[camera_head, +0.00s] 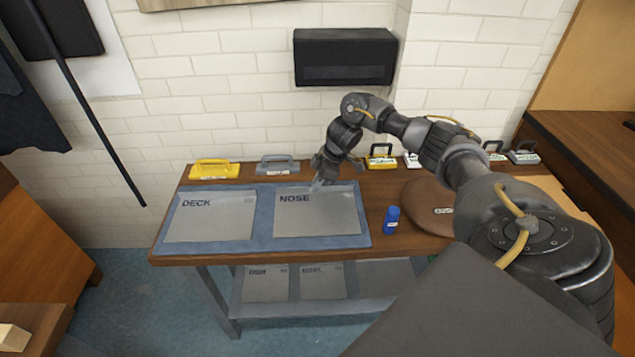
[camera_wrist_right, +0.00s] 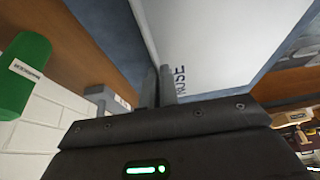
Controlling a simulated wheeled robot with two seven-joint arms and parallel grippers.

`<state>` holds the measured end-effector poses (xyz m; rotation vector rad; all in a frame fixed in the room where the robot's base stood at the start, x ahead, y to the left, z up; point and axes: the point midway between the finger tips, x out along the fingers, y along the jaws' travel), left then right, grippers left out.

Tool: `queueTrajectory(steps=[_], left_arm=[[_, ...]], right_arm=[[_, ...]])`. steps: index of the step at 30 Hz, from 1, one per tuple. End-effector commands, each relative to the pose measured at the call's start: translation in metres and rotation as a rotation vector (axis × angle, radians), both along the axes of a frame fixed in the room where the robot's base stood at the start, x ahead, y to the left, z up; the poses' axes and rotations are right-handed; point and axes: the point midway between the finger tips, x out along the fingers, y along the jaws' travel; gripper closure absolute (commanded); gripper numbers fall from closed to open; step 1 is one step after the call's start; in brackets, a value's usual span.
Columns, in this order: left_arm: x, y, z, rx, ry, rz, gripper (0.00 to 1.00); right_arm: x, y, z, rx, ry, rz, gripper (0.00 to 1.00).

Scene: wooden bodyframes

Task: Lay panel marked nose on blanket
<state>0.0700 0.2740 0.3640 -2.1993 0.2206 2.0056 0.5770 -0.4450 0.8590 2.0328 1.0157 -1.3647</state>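The grey panel marked NOSE (camera_head: 318,215) is over the right half of the blue blanket (camera_head: 262,240) on the wooden bench. It looks flat, but I cannot tell whether all of it touches the blanket. My right gripper (camera_head: 325,180) is at its far edge. In the right wrist view the fingers (camera_wrist_right: 160,86) are close together at the edge of the NOSE panel (camera_wrist_right: 215,40), apparently pinching it. A similar panel marked DECK (camera_head: 210,218) lies on the blanket's left half. My left gripper is not in view.
A blue bottle (camera_head: 391,220) and a brown round pad (camera_head: 428,205) stand right of the blanket. A yellow-handled tool (camera_head: 215,170), a grey one (camera_head: 277,166) and others line the back edge. More panels (camera_head: 265,284) are on the lower shelf.

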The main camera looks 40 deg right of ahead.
Motion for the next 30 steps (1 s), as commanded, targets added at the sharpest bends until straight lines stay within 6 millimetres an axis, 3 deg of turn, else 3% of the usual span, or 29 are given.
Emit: queueTrajectory(steps=[30], left_arm=[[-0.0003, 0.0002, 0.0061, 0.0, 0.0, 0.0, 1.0]], right_arm=[[0.0002, -0.0001, -0.0014, 0.001, -0.001, 0.0, 1.0]])
